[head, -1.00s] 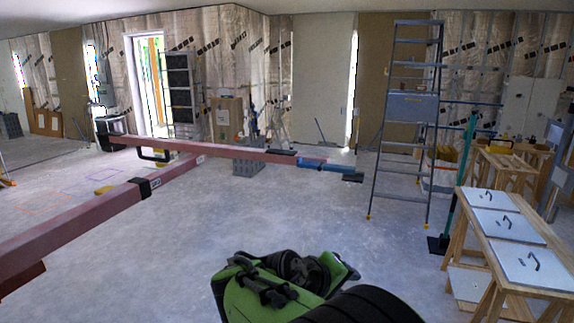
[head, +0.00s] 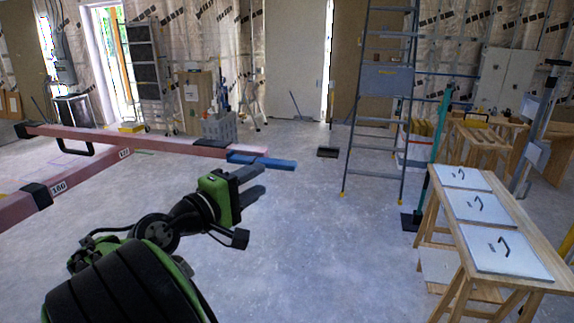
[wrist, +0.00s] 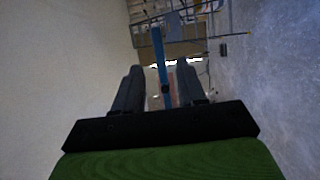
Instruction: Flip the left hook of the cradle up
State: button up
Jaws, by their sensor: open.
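The cradle's long dull-red arm (head: 130,137) reaches in from the left in the head view. At its right end is the blue hook (head: 268,163), which sticks out roughly level in line with the arm. My gripper (head: 262,181) is open and empty, its two dark fingers just below and in front of the blue hook in the head view. In the wrist view the blue hook (wrist: 159,48) runs lengthwise in the gap between the open fingers (wrist: 160,72). I see no contact, and the distance is hard to judge.
A second red beam (head: 60,195) with a black band crosses at the left. A stepladder (head: 385,80) stands ahead right. A wooden bench (head: 520,280) with several white panels (head: 498,250) stands at the right. The floor (head: 330,240) between is clear.

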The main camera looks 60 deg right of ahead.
aim_at(288, 162)
jog(key=x, duration=0.2)
jog(key=shift+s+d, duration=0.25)
jog(key=shift+d, duration=0.05)
jog(key=x, duration=0.8)
jog(key=shift+d+r+p, duration=0.1)
jog(key=shift+d+p, duration=0.2)
jog(key=shift+d, duration=0.05)
grip_shut()
